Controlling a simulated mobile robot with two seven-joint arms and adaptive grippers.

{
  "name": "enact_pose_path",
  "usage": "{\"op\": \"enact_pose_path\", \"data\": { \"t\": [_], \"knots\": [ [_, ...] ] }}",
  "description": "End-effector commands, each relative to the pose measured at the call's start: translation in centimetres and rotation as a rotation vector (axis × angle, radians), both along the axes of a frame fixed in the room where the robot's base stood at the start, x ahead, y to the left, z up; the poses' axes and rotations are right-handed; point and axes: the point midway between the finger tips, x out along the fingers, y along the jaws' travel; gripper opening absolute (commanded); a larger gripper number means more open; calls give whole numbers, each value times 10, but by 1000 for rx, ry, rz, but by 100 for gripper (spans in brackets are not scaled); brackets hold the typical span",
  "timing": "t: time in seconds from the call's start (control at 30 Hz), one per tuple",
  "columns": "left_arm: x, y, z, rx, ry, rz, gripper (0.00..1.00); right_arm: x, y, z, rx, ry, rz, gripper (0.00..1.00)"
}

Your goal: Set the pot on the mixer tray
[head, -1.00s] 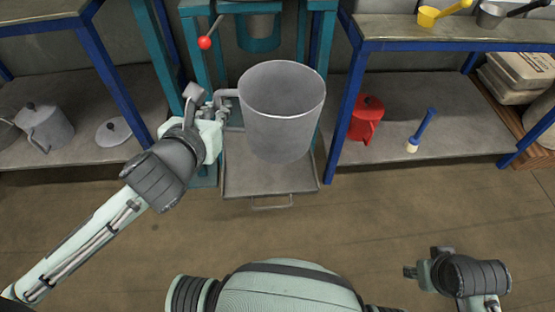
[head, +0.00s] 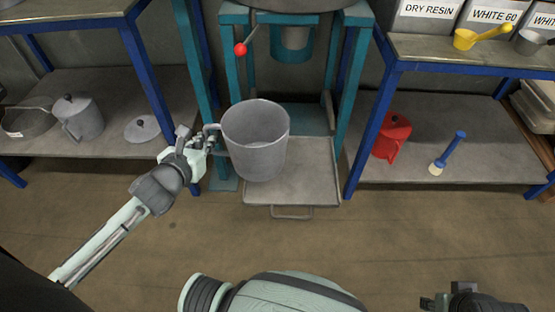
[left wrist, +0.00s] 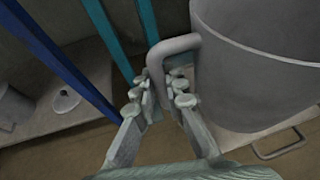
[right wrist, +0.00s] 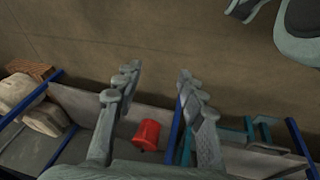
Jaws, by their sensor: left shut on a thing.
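The grey metal pot (head: 258,150) is upright and open at the top. Its side handle (left wrist: 172,48) is between the fingers of my left gripper (head: 208,140), which is shut on it; the fingers also show in the left wrist view (left wrist: 160,88). The pot is over the left part of the flat grey mixer tray (head: 310,178), with its left side beyond the tray's left edge. I cannot tell if its base touches the tray. My right gripper (right wrist: 155,80) is open and empty, away from the pot, above the floor.
The teal mixer frame (head: 350,110) stands around the back of the tray, with a red-knobbed lever (head: 240,49). Shelves flank it, holding a lidded can (head: 82,122), a loose lid (head: 142,129), a red jug (head: 391,138) and a blue-handled brush (head: 449,153). The front floor is clear.

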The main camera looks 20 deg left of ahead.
Motion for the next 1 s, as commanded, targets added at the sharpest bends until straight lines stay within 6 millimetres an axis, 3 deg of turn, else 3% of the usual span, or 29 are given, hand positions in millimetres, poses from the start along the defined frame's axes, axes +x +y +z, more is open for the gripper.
{"op": "enact_pose_path", "data": {
  "t": [0.07, 0.13, 0.4, 0.5, 0.73, 1.0],
  "knots": [
    [13, -11, -7, -10, -9, 0, 0, -2, 0, -1, -4, 6, -2, 40],
    [26, -21, -17, -10, -9, 2, 0, -3, -1, 15, -8, -12, -2, 40],
    [69, -59, -51, -9, -8, -1, 0, -14, -1, 42, -21, -24, -7, 40],
    [79, -66, -58, -6, -7, -1, 0, -4, 6, 45, -8, -71, 11, 40],
    [84, -71, -69, -4, -6, -2, 0, 10, 16, 49, 10, -135, 34, 40],
    [84, -71, -98, -4, -5, -2, 0, 47, 44, 61, 67, -312, 94, 40]
  ]
}}
